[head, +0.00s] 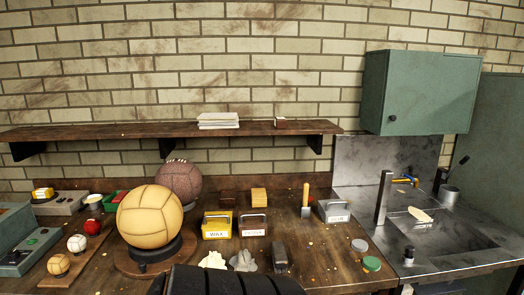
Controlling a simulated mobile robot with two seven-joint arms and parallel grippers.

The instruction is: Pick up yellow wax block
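A small yellow-orange block (259,195), which looks like the wax block, sits at the back of the wooden workbench (325,262), right of a dark brown block (227,197). It stands behind the small labelled boxes, and its top and front show. Neither of my grippers shows in the head view.
A large tan ball (150,217) on a stand and a brown ball (179,180) stand left. A yellow labelled box (217,225) and a dark labelled box (253,224) stand in front of the block. A shelf (270,128) hangs above; a sink (440,238) is right.

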